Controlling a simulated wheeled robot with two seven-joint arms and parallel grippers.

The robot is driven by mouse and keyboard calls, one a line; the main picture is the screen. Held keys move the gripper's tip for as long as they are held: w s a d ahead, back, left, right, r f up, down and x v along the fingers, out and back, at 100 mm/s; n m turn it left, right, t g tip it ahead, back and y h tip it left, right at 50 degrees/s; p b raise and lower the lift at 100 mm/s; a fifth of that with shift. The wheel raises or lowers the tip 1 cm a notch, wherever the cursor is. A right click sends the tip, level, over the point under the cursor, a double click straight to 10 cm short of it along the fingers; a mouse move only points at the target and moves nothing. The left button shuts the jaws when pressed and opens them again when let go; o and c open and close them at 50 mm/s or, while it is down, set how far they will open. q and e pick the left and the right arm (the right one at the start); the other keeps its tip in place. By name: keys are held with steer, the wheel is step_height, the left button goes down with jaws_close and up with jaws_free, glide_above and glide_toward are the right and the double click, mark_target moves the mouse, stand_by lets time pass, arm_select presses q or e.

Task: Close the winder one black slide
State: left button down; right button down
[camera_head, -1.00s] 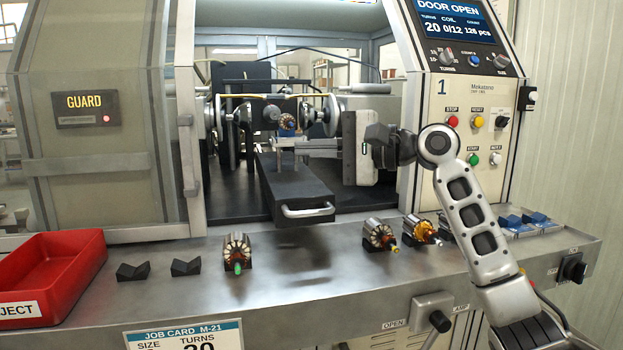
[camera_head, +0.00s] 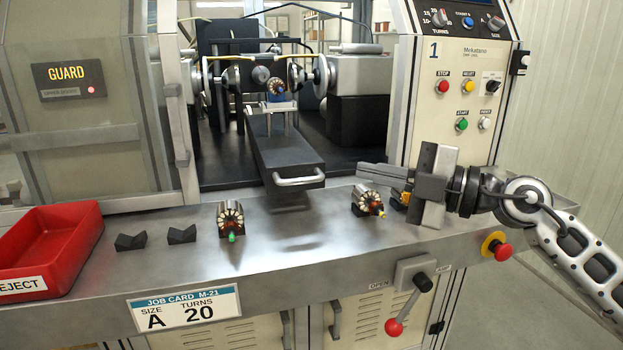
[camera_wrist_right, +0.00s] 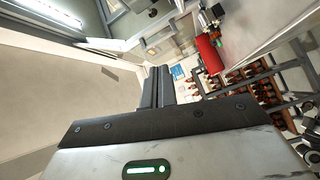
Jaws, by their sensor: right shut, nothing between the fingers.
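The black slide (camera_head: 285,150) of winder 1 (camera_head: 443,70) sticks out of the open bay toward me, with a silver bar handle (camera_head: 300,181) on its front. Two thin metal posts stand on it toward its back, and a wound armature (camera_head: 277,87) shows at their top between the winder's round discs. My right gripper (camera_head: 362,171) is shut and empty, to the right of the slide and apart from it, above the bench's right part. Its shut fingers also show in the right wrist view (camera_wrist_right: 158,72). My left gripper is not in view.
The steel bench (camera_head: 290,240) holds a red reject tray (camera_head: 50,213), two black V-blocks, and armatures (camera_head: 231,218) (camera_head: 368,200) on black rests. The guard (camera_head: 85,110) stands left of the open bay. A red-knobbed lever (camera_head: 395,327) and red stop button (camera_head: 503,252) are at the front.

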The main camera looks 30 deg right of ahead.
step_height(320, 180, down, 3)
steer(key=n+g+h, duration=0.1)
steer(key=h, duration=0.1)
glide_toward(292, 182)
steer(key=w+a, duration=0.1)
steer(key=a, duration=0.3)
arm_select(q)
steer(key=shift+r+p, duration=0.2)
steer(key=shift+p, duration=0.2)
arm_select(e)
steer(key=shift+g, duration=0.3)
steer(key=shift+w+d+f, duration=0.15)
steer(key=shift+w+d, duration=0.05)
steer(key=shift+w, duration=0.5)
steer(key=shift+w+d+f, duration=0.15)
steer(key=shift+w+d, duration=0.1)
steer(key=shift+w, duration=0.45)
steer(key=shift+w+d+f, duration=0.15)
steer(key=shift+w+d, duration=0.05)
steer(key=shift+w, duration=0.45)
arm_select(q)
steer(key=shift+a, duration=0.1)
